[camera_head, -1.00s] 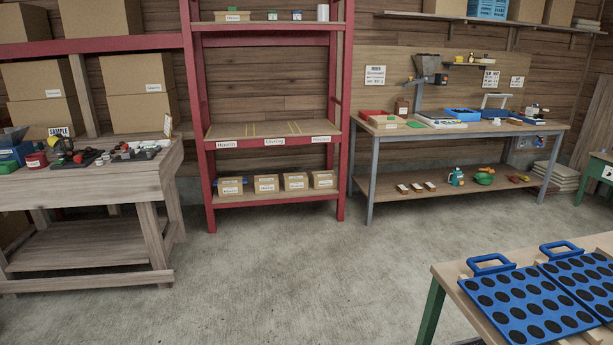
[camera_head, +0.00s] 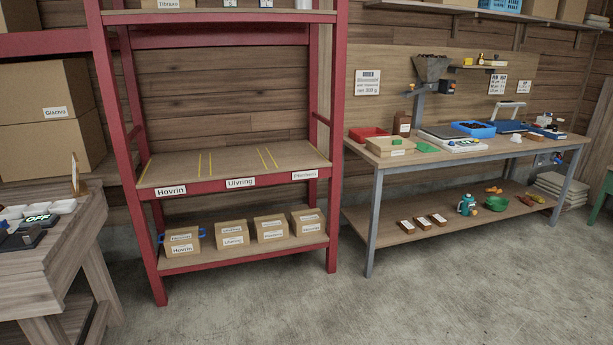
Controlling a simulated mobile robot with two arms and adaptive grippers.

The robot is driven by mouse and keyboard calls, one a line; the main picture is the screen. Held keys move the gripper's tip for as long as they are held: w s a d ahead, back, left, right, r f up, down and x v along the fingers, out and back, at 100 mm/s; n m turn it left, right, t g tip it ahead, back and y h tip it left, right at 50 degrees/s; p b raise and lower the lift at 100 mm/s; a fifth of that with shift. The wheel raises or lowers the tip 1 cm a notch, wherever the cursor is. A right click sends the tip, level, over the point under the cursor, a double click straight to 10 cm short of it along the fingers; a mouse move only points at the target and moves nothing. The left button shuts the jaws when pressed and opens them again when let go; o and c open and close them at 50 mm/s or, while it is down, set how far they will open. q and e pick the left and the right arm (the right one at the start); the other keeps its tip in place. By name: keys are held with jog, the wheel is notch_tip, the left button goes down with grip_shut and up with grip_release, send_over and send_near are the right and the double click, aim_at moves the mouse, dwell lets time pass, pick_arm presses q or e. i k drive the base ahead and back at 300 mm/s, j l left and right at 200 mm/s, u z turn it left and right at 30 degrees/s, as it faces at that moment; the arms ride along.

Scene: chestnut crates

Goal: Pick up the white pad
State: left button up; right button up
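I cannot make out for certain which thing is the white pad. A flat pale slab (camera_head: 440,133) lies on the right workbench beside a blue tray, but it is too small to identify. A white bar-like piece (camera_head: 508,104) stands above a dark blue slab farther right on that bench. Small white pieces (camera_head: 38,208) sit on the left table's near corner, cut by the picture edge. Neither of my grippers is in view.
A red shelf rack (camera_head: 240,187) with labelled boxes (camera_head: 272,230) stands in the middle. The right workbench (camera_head: 385,158) holds a blue tray (camera_head: 474,124), a red bin (camera_head: 366,132) and a hopper (camera_head: 432,68). The wooden table (camera_head: 75,232) is at left. The concrete floor (camera_head: 400,310) between is clear.

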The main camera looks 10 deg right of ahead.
aim_at(516, 138)
jog(key=i+l+z, duration=0.15)
jog(key=i+z, duration=0.3)
jog(key=i, duration=0.2)
jog(key=i+j+z, duration=0.1)
jog(key=i+z, duration=0.35)
jog(key=i, duration=0.2)
jog(key=i+j+z, duration=0.3)
jog(key=i+z, duration=0.15)
jog(key=i, duration=0.2)
jog(key=i+l+z, duration=0.25)
jog(key=i, duration=0.85)
jog(key=i+j+z, duration=0.1)
jog(key=i+z, duration=0.2)
jog(key=i, duration=0.8)
jog(key=i+u, duration=0.1)
jog(key=i, duration=0.35)
